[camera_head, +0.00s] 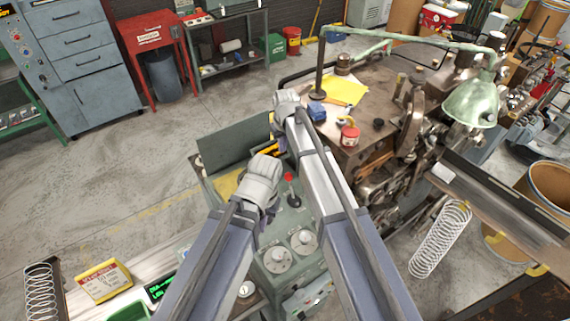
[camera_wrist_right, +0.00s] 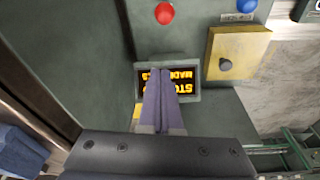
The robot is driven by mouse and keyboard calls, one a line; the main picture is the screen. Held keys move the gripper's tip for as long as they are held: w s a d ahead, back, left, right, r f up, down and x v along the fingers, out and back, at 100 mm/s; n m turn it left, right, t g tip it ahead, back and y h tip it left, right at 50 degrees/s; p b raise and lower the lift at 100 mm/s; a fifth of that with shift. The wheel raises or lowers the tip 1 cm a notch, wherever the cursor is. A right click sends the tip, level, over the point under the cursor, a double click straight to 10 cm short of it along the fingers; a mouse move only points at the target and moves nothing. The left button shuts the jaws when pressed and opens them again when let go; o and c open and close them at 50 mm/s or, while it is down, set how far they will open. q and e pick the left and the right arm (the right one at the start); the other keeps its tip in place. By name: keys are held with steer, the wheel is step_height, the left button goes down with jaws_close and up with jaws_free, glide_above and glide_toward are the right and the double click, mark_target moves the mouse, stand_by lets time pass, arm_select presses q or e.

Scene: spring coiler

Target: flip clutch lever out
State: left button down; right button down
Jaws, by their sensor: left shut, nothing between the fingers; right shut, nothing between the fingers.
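A lever with a red knob (camera_head: 289,177) stands on top of the grey-green control cabinet (camera_head: 285,225), just right of my left gripper (camera_head: 264,190). I cannot tell whether it is the clutch lever. My left gripper is shut, with its fingers mostly hidden behind its wrist. My right gripper (camera_head: 284,112) is farther back, over the cabinet's rear. In the right wrist view its fingers (camera_wrist_right: 160,78) are shut and empty, in front of a lit display (camera_wrist_right: 185,82) with orange text. That view also has a red knob (camera_wrist_right: 165,13) and a yellow box (camera_wrist_right: 237,52) with a grey knob.
The spring coiling machine (camera_head: 400,140) stands on the right, with a green lamp (camera_head: 472,103) above it. A red-lidded jar (camera_head: 349,136) is on its table, close to my right arm. Large springs (camera_head: 440,238) stand at front right and front left. Open floor lies left.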

step_height(320, 180, down, 10)
steer(key=w+f+b, duration=0.1)
steer(key=w+b, duration=0.1)
steer(key=b, duration=0.8)
steer(key=s, duration=0.1)
steer(key=s+r, duration=0.1)
steer(key=s+d+p, duration=0.1)
steer(key=s, duration=0.1)
steer(key=shift+r, duration=0.4)
steer(key=shift+w, duration=0.1)
